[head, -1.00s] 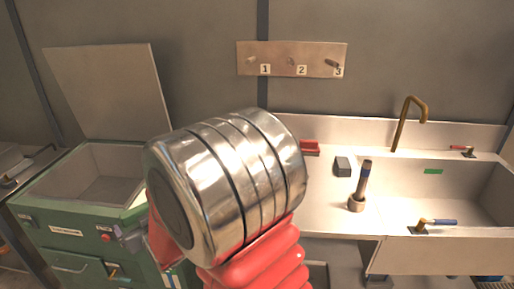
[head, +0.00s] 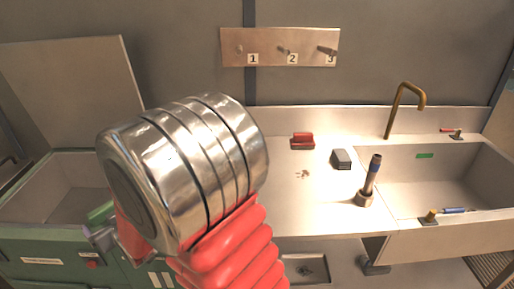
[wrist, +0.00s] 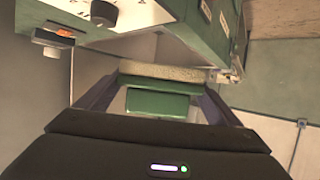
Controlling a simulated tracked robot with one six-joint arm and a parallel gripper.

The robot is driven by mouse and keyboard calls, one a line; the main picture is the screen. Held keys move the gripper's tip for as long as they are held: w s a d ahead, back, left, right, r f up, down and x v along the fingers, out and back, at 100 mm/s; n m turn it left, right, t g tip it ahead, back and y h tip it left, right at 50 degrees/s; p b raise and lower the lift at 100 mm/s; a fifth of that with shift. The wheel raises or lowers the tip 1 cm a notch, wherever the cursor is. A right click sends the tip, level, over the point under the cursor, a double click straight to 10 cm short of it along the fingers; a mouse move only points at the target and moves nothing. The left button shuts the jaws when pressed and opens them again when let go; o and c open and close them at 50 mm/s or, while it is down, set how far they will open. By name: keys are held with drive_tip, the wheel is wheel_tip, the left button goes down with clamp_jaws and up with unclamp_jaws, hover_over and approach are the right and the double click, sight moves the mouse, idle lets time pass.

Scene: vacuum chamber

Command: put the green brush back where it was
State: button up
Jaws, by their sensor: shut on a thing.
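The green brush (wrist: 157,103) is between the fingers of my gripper (wrist: 160,98) in the wrist view, with a pale tan strip along its far side. My gripper is shut on it. In the head view a bit of the green brush (head: 101,212) shows at the lower left, beside my gripper (head: 103,234), in front of the green cabinet. My large metal arm link hides most of it there.
The green cabinet (head: 40,243) has a raised lid and open basin. On the counter are a red block-like item (head: 302,141), a dark grey block (head: 341,159) and an upright blue-banded tool (head: 371,178). A green patch (head: 425,156) marks the sink wall. A numbered peg panel (head: 270,47) hangs above.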

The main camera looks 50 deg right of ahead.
drive_tip(key=w+d+r+m+h, duration=0.1)
drive_tip(key=w+d+m+h, duration=0.15)
drive_tip(key=d, duration=0.95)
drive_tip(key=w+d+r+m+g+h, duration=0.15)
drive_tip(key=w+d, duration=0.25)
drive_tip(key=d, duration=0.7)
drive_tip(key=w+d+m+t+h, duration=0.1)
drive_tip(key=w+d+h, duration=0.15)
drive_tip(key=d, duration=0.95)
drive_tip(key=s+d+m+g+h, duration=0.1)
drive_tip(key=s+d, duration=0.2)
drive_tip(key=d, duration=0.8)
drive_tip(key=s+d+m+g+h, duration=0.1)
drive_tip(key=s+d, duration=0.3)
drive_tip(key=d, duration=0.7)
drive_tip(key=s+d+r+m+g+h, duration=0.1)
drive_tip(key=s+d+m+h, duration=0.1)
drive_tip(key=d, duration=0.9)
drive_tip(key=shift+s+d+m+g, duration=0.3)
drive_tip(key=shift+s+m+g, duration=0.1)
drive_tip(key=shift+s, duration=0.4)
drive_tip(key=shift+f, duration=3.1)
